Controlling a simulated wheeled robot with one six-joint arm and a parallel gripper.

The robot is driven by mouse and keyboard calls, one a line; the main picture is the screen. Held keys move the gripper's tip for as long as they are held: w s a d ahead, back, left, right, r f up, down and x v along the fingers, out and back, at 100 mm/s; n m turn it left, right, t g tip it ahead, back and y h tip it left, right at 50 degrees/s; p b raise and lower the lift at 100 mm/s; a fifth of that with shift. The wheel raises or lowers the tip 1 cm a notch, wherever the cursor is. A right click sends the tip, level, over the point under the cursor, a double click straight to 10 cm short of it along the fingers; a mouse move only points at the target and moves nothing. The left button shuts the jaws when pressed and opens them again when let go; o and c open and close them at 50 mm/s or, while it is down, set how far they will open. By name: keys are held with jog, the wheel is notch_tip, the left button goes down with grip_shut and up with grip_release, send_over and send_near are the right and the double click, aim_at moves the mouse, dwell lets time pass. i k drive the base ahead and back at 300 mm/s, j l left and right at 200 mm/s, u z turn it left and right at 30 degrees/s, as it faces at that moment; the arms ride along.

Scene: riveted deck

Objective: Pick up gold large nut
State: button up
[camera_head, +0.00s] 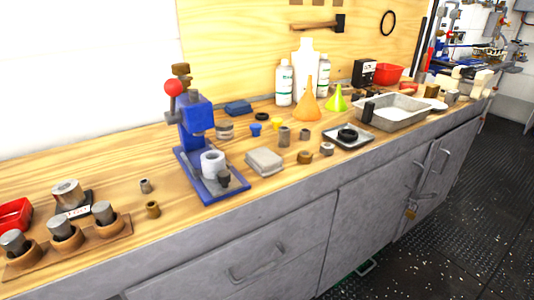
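Two small gold-brown pieces could be the gold large nut, and they are too small for me to tell which. One gold piece (305,157) lies on the wooden bench top near its front edge, between a pale square block and a small grey nut (327,149). The other gold piece (153,209) stands on the bench left of the blue press, near the front edge. My gripper is not in view.
A blue press (196,125) with a red knob stands between the two gold pieces. A pale block (265,161), square metal dish (348,136), grey tray (395,113) and orange funnel (308,103) are nearby. Wooden holders with metal cylinders (65,232) sit front left.

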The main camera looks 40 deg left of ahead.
aim_at(305, 157)
jog(key=u, duration=1.4)
